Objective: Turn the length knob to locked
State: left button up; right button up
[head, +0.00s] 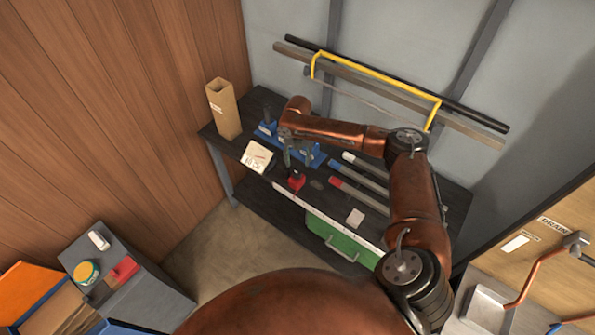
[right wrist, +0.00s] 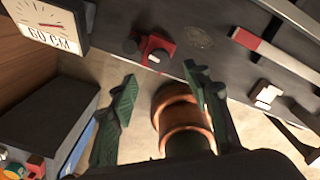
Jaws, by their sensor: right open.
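The red block also shows in the head view (head: 296,181), just below my right gripper. My right gripper (right wrist: 160,74) is open and empty; its two green-grey fingers point toward the knob but stand apart from it. In the head view the right gripper (head: 292,156) hangs over the bench from my copper arm. I cannot read which setting the knob is on. My left gripper is not in view.
A dial sign reading 60 CM (right wrist: 48,28) stands left of the block. A red-tipped rod (head: 357,195) and a white-tipped rod (head: 366,167) lie to the right. Blue fixtures (head: 312,158) and a cardboard box (head: 223,108) are on the dark bench.

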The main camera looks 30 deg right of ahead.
aim_at(297, 173)
notch_tip(297, 173, down, 8)
jog(key=shift+r, duration=0.25)
jog(key=shift+c, duration=0.3)
jog(key=c, duration=1.1)
jog(key=shift+p, duration=0.3)
